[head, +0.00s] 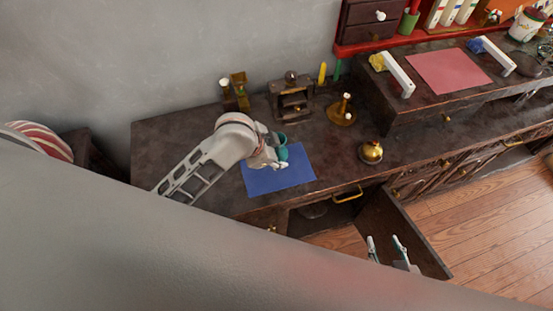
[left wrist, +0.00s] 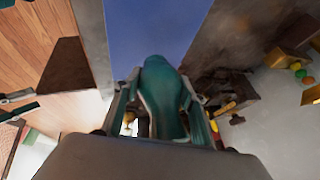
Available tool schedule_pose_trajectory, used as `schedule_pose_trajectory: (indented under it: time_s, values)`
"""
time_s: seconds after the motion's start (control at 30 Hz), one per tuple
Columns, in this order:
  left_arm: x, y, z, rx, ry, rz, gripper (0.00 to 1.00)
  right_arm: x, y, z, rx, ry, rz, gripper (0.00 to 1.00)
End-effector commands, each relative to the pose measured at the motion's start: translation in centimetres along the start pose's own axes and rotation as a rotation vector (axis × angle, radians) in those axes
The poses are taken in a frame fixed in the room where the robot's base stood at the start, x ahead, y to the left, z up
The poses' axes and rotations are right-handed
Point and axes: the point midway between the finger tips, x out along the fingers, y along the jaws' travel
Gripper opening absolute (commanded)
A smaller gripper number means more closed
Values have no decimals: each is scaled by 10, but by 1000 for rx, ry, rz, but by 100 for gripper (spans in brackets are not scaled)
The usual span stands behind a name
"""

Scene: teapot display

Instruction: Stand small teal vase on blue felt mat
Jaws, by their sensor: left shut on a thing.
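The small teal vase (head: 282,152) is held by my left gripper (head: 272,158) over the upper part of the blue felt mat (head: 280,180). In the left wrist view the vase (left wrist: 163,90) lies between the two fingers of the left gripper (left wrist: 160,98), which are shut on it. The blue mat (left wrist: 145,35) fills the upper middle of that view, beyond the vase. I cannot tell whether the vase touches the mat. My right gripper (head: 386,248) is away at the lower right, near the open cabinet door, with its fingers apart and nothing between them.
A small wooden stand (head: 290,98) and gold objects (head: 237,92) are behind the mat. A brass candle holder (head: 342,112) and a brass bell (head: 371,152) stand to its right. An open cabinet door (head: 410,232) juts out below. The mat's lower part is bare.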

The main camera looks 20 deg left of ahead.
Motion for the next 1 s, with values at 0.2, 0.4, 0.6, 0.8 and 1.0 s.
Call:
schedule_pose_trajectory:
  time_s: [0.2, 0.4, 0.6, 0.8, 1.0]
  values:
    - [27, 9, 15, 0, -4, 2, 14, 0, 0, 0, 0, 1, 0, 40]
    - [33, 10, 17, 1, -1, 0, 14, 0, 0, 0, 0, 1, 0, 40]
    - [33, 10, 17, 1, -1, 0, 14, 0, 0, 0, 0, 1, 0, 40]
    - [36, 11, 19, 1, -2, 1, 58, 0, 0, 0, -1, 0, 0, 40]
    - [36, 11, 19, 0, -2, 1, 58, 0, 0, 0, -1, 0, 0, 40]
